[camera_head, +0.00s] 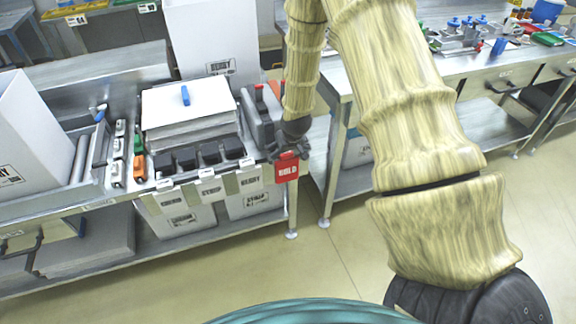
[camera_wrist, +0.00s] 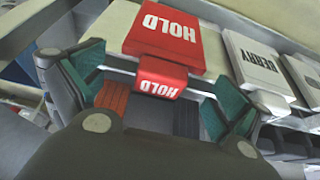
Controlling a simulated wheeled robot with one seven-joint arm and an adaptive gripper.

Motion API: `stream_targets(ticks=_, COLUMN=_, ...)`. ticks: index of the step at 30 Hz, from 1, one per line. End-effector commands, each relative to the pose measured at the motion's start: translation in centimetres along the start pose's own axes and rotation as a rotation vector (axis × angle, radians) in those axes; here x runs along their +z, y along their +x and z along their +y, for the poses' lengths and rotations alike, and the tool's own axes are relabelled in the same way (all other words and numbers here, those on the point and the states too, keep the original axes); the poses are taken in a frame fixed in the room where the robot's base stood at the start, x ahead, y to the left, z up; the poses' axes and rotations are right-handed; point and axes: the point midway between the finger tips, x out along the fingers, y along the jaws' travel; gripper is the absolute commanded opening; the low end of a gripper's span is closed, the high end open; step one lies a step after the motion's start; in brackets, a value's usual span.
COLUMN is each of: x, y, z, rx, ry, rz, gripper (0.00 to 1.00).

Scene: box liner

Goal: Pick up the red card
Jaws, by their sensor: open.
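The red card (camera_head: 287,170) with white lettering hangs at the right end of a row of cards on the bench's front edge. In the wrist view the red card (camera_wrist: 165,35) reads HOLD, with a wide face and a smaller lettered flap bent below it. My gripper (camera_head: 288,149) is at the card, over its upper part in the head view. In the wrist view my gripper (camera_wrist: 162,95) is open, with one finger on each side of the smaller flap. I cannot tell whether either finger touches it.
A grey holder (camera_head: 259,120) stands on the bench behind. A gap of floor (camera_head: 312,235) separates this bench from the right one.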

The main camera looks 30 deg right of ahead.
Motion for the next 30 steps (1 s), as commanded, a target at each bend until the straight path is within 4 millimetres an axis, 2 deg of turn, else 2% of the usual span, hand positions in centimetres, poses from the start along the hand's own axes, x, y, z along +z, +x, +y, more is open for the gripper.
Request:
stream_targets(ticks=6, x=0.01, y=0.06, z=0.01, rx=0.0, ry=0.0, rz=0.0, gripper=1.0)
stream_targets(ticks=14, x=0.02, y=0.05, z=0.04, rx=0.0, ry=0.0, rz=0.0, gripper=0.56)
stream_targets(ticks=25, x=0.03, y=-0.09, z=0.03, rx=0.0, ry=0.0, rz=0.0, gripper=0.56)
stream_targets(ticks=30, x=0.03, y=-0.92, z=0.01, rx=0.0, ry=0.0, rz=0.002, gripper=0.56)
